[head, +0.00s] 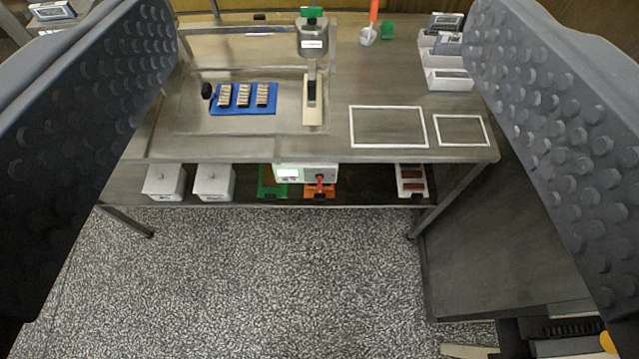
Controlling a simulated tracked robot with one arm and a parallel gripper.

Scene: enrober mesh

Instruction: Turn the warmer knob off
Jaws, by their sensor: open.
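The gripper is well apart from the warmer and touches nothing that I can see.
The table top (390,85) carries a blue tray (245,111) with bars, a dispenser (312,38) and white bins (447,79). White lidded tubs (213,182), green and orange (320,192) items share the lower shelf. The speckled floor (270,270) in front is clear.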

